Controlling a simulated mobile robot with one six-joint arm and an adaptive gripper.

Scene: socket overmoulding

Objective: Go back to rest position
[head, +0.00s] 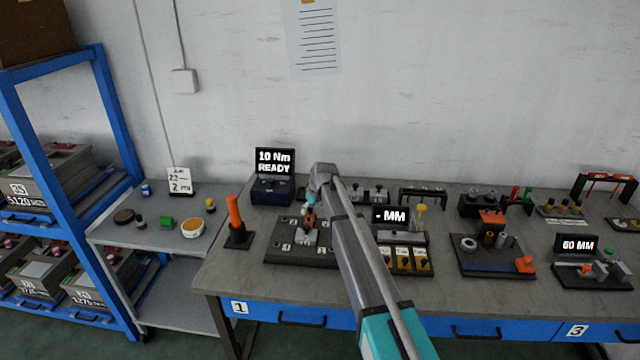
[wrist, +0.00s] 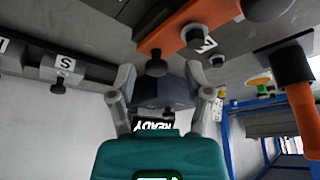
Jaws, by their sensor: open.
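My gripper (head: 309,200) is at the end of my grey arm, above the dark fixture plate (head: 275,257) on the bench in the head view. It is small and partly hidden by my arm there. In the wrist view its two grey fingers stand apart (wrist: 160,72), with nothing held between them. An orange part with black knobs (wrist: 190,22) lies close beyond the fingertips in the wrist view; whether it touches them I cannot tell.
An orange-handled tool (head: 235,215) stands upright left of the plate. A display reading 10 Nm READY (head: 275,162) stands behind it. A gauge with an MM display (head: 394,216) and several fixtures are to the right. A blue shelf rack (head: 105,110) stands at left.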

